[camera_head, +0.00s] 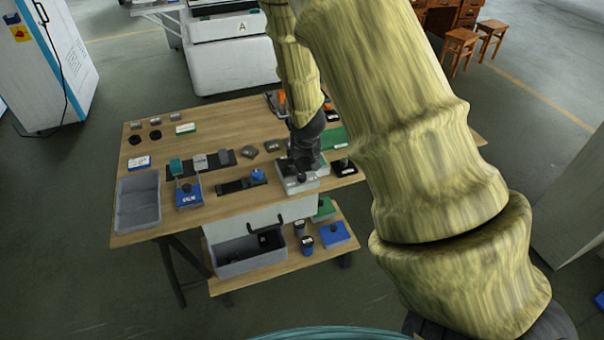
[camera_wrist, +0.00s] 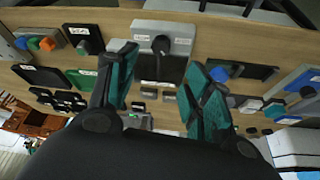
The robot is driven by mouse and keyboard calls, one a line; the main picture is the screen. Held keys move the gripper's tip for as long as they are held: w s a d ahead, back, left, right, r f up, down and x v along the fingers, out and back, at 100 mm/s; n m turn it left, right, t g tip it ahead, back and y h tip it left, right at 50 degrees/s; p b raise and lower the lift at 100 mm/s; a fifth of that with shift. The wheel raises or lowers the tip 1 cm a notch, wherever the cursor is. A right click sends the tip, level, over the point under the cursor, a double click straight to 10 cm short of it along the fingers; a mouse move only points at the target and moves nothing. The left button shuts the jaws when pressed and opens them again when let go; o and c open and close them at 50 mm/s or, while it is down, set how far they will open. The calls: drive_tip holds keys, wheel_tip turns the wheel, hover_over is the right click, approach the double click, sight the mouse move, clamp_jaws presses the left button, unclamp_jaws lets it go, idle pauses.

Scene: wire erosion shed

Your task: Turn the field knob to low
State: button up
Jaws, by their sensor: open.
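A light grey box (camera_wrist: 163,31) with a dark lower part carries a black pointer knob (camera_wrist: 160,46) and two small white labels, too small to read. It appears to be the field knob unit. In the head view the same box (camera_head: 289,185) stands near the table's front edge, partly hidden by my gripper. My gripper (camera_wrist: 160,58) is open, with its teal-padded fingers on either side of the box's lower part in the picture. The knob shows between and slightly beyond the fingertips, and I see no contact. In the head view my gripper (camera_head: 302,163) points down over the box.
The wooden table (camera_head: 225,120) holds a grey bin (camera_head: 120,213) at left, a blue fixture (camera_head: 187,196), and a black strip with a blue knob (camera_head: 258,175) close left of the box. A lower shelf holds another bin (camera_head: 225,268). A white machine (camera_head: 228,60) stands behind.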

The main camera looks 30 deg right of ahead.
sight(302, 175)
drive_tip(key=shift+p+x, duration=1.15)
drive_tip(key=shift+x, duration=4.1)
drive_tip(key=shift+a, duration=0.1)
drive_tip(key=c, duration=1)
